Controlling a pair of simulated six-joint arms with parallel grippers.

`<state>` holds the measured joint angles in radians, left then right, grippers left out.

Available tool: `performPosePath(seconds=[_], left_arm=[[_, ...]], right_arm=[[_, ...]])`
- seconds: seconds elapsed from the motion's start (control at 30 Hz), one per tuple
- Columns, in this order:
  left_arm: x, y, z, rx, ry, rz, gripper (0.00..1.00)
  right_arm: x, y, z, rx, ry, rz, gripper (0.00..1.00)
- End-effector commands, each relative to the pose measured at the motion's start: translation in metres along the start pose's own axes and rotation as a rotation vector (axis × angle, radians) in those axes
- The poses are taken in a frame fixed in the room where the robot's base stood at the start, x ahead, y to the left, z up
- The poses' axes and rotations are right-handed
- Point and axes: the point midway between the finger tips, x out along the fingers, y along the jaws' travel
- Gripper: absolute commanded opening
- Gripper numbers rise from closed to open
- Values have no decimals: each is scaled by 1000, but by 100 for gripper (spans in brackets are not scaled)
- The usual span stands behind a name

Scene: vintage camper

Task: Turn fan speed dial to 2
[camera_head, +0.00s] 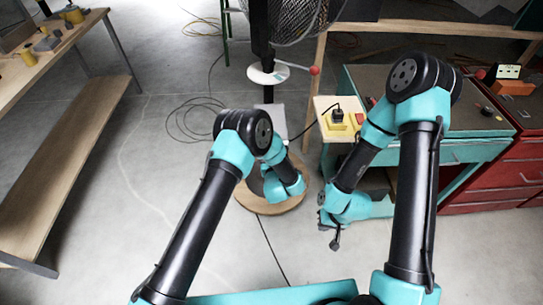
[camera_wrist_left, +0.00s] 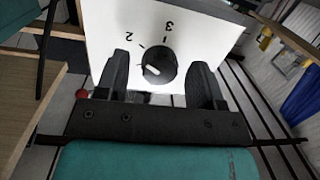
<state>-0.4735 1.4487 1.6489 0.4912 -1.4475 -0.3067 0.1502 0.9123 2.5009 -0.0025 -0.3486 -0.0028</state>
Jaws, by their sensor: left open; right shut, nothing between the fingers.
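In the left wrist view a black round dial (camera_wrist_left: 159,64) sits on a white panel (camera_wrist_left: 205,35) marked 2 and 3, with a tick by each number. The dial's short white mark lies toward its lower left, not clearly at either tick. My left gripper (camera_wrist_left: 163,82) is open, with one black finger on each side of the dial; contact cannot be told. In the head view my left wrist is in front of the fan's (camera_head: 287,18) stand, and its fingers are hidden. My right gripper (camera_head: 335,240) is shut and empty, low over the floor.
The fan's black pole carries a white disc (camera_head: 267,74) beside a red ball (camera_head: 315,70). A round wooden base (camera_head: 262,207) is below. A yellow switch box (camera_head: 338,118) sits on a small board. A teal cart (camera_head: 470,150) and red cabinet stand right; a wooden bench (camera_head: 65,165) left.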

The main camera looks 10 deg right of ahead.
Motion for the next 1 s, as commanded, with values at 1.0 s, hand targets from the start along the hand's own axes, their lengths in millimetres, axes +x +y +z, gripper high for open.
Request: performPosePath(seconds=[1.0], left_arm=[[-125,1,0,2,-2,4,62]], right_arm=[[0,0,0,0,0,0,0]])
